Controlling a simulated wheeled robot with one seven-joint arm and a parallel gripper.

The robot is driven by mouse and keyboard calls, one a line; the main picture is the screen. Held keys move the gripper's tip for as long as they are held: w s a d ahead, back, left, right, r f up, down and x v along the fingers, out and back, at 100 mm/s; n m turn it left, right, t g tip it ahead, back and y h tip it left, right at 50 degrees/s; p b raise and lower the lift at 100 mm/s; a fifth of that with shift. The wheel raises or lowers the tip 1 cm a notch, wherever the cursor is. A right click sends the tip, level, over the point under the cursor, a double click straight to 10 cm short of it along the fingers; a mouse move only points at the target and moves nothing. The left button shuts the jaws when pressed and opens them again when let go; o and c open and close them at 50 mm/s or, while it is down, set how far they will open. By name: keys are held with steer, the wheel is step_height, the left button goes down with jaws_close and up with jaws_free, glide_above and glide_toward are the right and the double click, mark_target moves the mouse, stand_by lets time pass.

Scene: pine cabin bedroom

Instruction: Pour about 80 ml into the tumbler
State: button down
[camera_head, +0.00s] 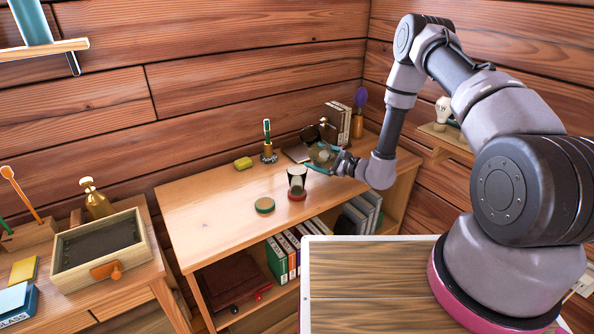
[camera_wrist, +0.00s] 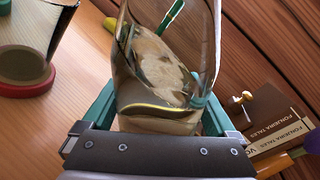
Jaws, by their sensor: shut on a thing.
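The tumbler (camera_head: 297,176) is a clear, dark-looking glass standing upright on a red coaster (camera_head: 297,196) on the desk. In the wrist view the tumbler (camera_wrist: 30,45) is at the left edge, partly cut off, on the red coaster (camera_wrist: 25,84). My gripper (camera_head: 324,154) is shut on a clear glass vessel (camera_wrist: 165,55), with one teal finger on each side. The vessel is just right of the tumbler, apart from it. I cannot tell how full it is. Whether any liquid is in the tumbler is unclear.
A green-rimmed coaster (camera_head: 265,205) lies left of the tumbler. A yellow sponge (camera_head: 243,163), a pen holder (camera_head: 268,155) and books (camera_head: 337,122) stand behind. The desk's (camera_head: 200,205) front left is clear. A wooden drawer tray (camera_head: 98,247) is at the left.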

steer(key=shift+w+n, duration=0.1)
steer(key=shift+n, duration=0.5)
steer(key=w+d+n, duration=0.1)
steer(key=n, duration=0.1)
steer(key=shift+w+d+n+h, duration=0.15)
steer(key=shift+w+n+h, duration=0.05)
steer(key=shift+n+h, duration=0.2)
steer(key=shift+w+d+r+n, duration=0.25)
steer(key=shift+r+n, duration=0.3)
steer(key=shift+n, duration=0.25)
steer(key=shift+w+d+r+n+p, duration=0.15)
steer(key=shift+r+n+p, duration=0.2)
steer(key=shift+r+n, duration=0.45)
steer(key=shift+r, duration=0.2)
steer(key=shift+s+a+r+n+t+h+p, duration=0.3)
steer(key=shift+r+n+p, duration=0.3)
steer(key=shift+p, duration=0.6)
steer(key=shift+w+d+f+m, duration=0.15)
steer(key=shift+f+m, duration=0.4)
steer(key=shift+f, duration=0.05)
steer(key=shift+w+d+f+m, duration=0.1)
steer(key=shift+d+f+m, duration=0.05)
steer(key=shift+f+m, duration=0.45)
steer(key=shift+s+a+f+m, duration=0.25)
steer(key=shift+a+f+m, duration=0.05)
steer(key=shift+f+m, duration=0.45)
steer(key=shift+b, duration=0.3)
